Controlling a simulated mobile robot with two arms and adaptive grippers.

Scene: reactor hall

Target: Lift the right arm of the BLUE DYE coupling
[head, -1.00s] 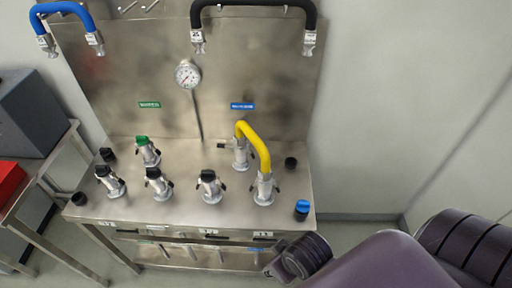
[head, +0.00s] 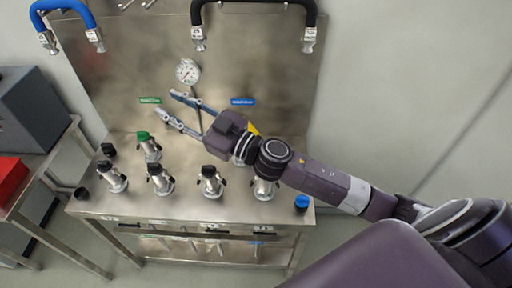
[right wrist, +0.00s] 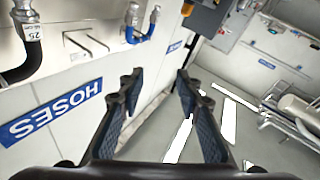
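A blue label (head: 242,101) is on the upright steel panel, its text too small to read. The coupling below it is hidden behind my right gripper and wrist. Only a bit of the yellow hose (head: 253,128) shows there; the coupling at its front end (head: 265,190) shows below my arm. My right gripper (head: 165,102) is open and empty, its fingers pointing left across the front of the panel near the green label. In the right wrist view its open fingers (right wrist: 160,82) have nothing between them. My left gripper is not in view.
A pressure gauge (head: 187,72) is just above my right fingers. A green-capped coupling (head: 149,146) and several black-capped ones stand on the steel bench (head: 190,207). A blue hose (head: 68,8) and a black hose (head: 310,14) hang above. A blue cap (head: 301,203) is at the right.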

